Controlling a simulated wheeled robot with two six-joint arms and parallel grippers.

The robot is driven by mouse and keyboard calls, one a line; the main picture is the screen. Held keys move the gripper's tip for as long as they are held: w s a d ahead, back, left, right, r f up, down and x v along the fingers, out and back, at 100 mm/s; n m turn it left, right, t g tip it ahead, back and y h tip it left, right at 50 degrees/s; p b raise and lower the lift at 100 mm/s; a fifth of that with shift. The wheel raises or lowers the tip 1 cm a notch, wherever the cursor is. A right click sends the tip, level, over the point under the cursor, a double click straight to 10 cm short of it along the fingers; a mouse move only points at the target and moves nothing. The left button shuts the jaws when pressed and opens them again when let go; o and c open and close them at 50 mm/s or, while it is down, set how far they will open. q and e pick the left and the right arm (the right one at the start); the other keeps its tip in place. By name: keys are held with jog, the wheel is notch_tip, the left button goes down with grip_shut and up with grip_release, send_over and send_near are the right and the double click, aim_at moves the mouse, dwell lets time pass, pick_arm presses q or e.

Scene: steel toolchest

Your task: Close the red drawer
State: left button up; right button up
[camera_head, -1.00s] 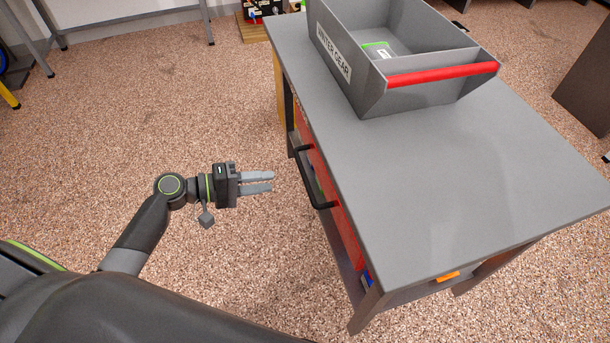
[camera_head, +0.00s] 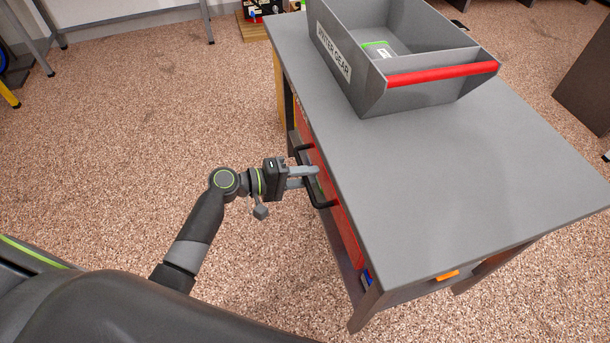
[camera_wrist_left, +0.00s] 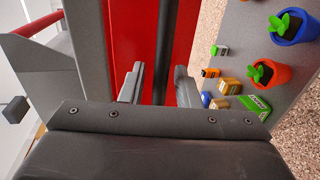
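The red drawer (camera_head: 347,236) is under the grey tabletop, its front showing along the table's left side. Its black handle (camera_head: 325,205) stands out from the front. My left gripper (camera_head: 311,177) is at the handle, fingers pointing at the drawer. In the left wrist view the two fingers (camera_wrist_left: 160,88) are apart, with the red front (camera_wrist_left: 130,30) beyond them. A dark vertical bar, apparently the handle, shows between them; I cannot tell whether they touch it. How far the drawer stands out is hard to tell from above. My right gripper is not in view.
A grey bin (camera_head: 425,97) with a red bar stands on the tabletop (camera_head: 450,190). The left wrist view shows a lower shelf (camera_wrist_left: 225,20) with potted plants (camera_wrist_left: 268,73) and small coloured items. The floor left of the table is clear.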

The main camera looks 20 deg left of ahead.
pick_arm(q)
jog(key=c, duration=0.5)
grip_shut()
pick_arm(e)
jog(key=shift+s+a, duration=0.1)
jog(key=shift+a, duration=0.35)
pick_arm(q)
jog(key=shift+w+d, duration=0.3)
jog(key=shift+d, duration=0.15)
jog(key=o, duration=0.5)
grip_release()
jog(key=shift+o, duration=0.3)
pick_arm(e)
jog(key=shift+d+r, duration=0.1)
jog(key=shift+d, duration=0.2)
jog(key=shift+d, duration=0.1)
